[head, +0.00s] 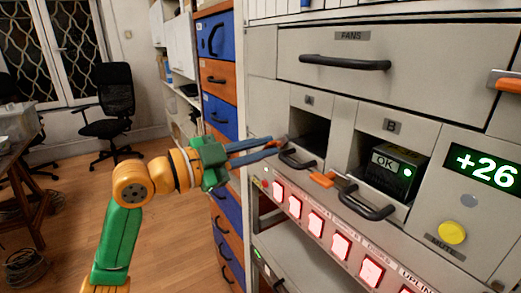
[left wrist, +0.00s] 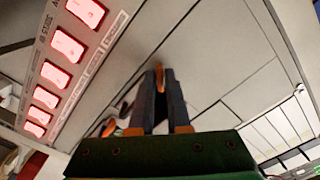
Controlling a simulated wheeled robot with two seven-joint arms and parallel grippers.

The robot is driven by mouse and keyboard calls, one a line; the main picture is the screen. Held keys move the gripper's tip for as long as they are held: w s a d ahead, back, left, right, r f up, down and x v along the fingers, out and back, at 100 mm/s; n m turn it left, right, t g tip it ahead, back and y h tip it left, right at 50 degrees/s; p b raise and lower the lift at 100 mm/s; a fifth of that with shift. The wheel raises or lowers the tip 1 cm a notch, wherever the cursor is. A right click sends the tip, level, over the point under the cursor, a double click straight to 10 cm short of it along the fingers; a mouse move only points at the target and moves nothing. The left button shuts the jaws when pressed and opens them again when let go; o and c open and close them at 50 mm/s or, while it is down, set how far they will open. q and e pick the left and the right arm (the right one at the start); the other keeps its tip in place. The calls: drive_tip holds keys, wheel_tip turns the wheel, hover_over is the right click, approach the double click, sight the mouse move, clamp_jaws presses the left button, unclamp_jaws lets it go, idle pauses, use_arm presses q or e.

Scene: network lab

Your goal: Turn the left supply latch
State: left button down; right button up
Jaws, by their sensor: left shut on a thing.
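My left gripper (head: 281,144) reaches in from the left to the left edge of bay A. Its two blue-grey fingers are closed on a small orange piece, seen between the fingertips in the left wrist view (left wrist: 159,80); this appears to be the left supply latch. Another orange latch (head: 321,180) sits between bay A and bay B, beside the black handles (head: 297,161). My right gripper is not in view.
Bay A (head: 310,130) looks dark inside. A row of lit red buttons (head: 315,223) runs below. A FANS drawer (head: 345,64) is above. A +26 display (head: 485,167) and yellow MUTE button (head: 452,232) are right.

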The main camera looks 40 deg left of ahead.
use_arm(q)
drive_tip(key=n, duration=0.4)
drive_tip(key=shift+n, duration=0.3)
drive_tip(key=shift+n+p, duration=0.4)
drive_tip(key=shift+n, duration=1.8)
drive_tip(key=shift+r, duration=0.1)
drive_tip(key=c, duration=0.9)
unclamp_jaws()
drive_tip(key=b+v, duration=0.3)
drive_tip(key=v, duration=0.4)
